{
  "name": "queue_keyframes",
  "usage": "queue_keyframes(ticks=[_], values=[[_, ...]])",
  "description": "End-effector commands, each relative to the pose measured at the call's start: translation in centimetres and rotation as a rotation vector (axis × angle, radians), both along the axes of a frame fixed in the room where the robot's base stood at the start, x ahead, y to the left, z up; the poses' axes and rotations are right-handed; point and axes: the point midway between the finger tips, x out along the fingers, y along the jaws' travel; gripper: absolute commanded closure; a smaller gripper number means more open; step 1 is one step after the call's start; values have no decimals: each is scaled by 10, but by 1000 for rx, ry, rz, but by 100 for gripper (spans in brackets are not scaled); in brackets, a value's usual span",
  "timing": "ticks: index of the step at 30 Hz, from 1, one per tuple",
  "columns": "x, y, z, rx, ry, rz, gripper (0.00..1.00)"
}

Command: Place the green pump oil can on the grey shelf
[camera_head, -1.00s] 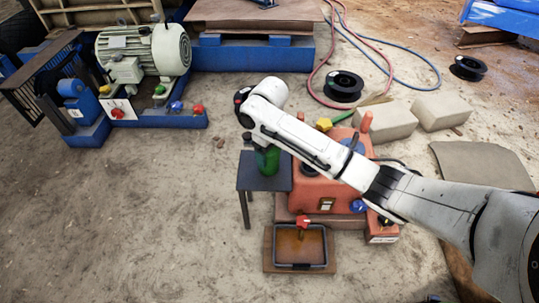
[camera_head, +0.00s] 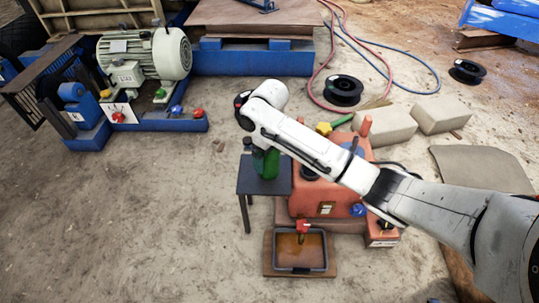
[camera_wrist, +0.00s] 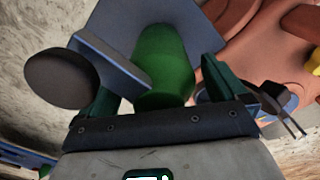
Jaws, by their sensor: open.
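The green pump oil can (camera_head: 266,163) stands on the small grey shelf (camera_head: 250,186) in the head view, its upper part hidden behind my arm. In the wrist view the green can (camera_wrist: 165,62) lies between the two fingers of my gripper (camera_wrist: 155,82). The fingers are open, one on each side of the can; whether either touches it I cannot tell. The shelf's grey-blue top (camera_wrist: 215,25) shows beyond the can. My gripper is mostly hidden by the arm in the head view.
A dark rounded object (camera_wrist: 60,78) is close to the left finger. The orange-red machine (camera_head: 340,190) stands right beside the shelf, with an oil-coloured tray (camera_head: 300,268) in front. Open ground (camera_head: 120,220) lies left of the shelf.

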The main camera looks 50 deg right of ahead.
Motion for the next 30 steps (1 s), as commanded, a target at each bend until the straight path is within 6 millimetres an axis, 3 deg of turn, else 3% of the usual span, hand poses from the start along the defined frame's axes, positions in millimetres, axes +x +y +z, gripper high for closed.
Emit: queue_keyframes(ticks=[9,15,26,30], values=[[1,0,69,-1,-4,1,2],[1,0,100,-1,-2,0,2],[1,2,114,3,-4,-5,2],[9,32,112,42,-40,-108,2]])
